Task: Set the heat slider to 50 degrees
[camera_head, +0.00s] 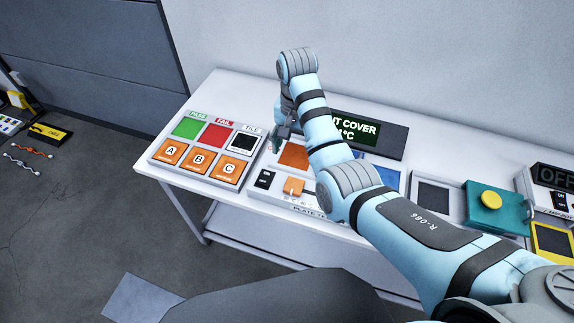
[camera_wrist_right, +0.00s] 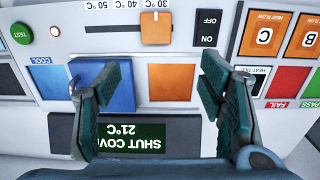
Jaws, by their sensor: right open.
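The heat slider has an orange knob (camera_head: 293,186) on the front part of the plate panel. In the right wrist view, which shows the panel upside down, the knob (camera_wrist_right: 156,28) stands by the 30 °C mark. The 40 °C and 50 °C marks lie to its left there, along the slot (camera_wrist_right: 105,19). My right gripper (camera_head: 282,140) is over the back left part of the panel, behind the knob and apart from it. Its two green fingers (camera_wrist_right: 165,80) are spread, with nothing between them. My left gripper is not in view.
A display (camera_wrist_right: 128,138) reads SHUT COVER, 21 °C. An orange pad (camera_wrist_right: 172,83) and a blue pad (camera_wrist_right: 108,86) lie below the fingers. An ON/OFF switch (camera_head: 264,179) sits beside the knob. A button box (camera_head: 200,148) stands at left. My right arm hides part of the panel.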

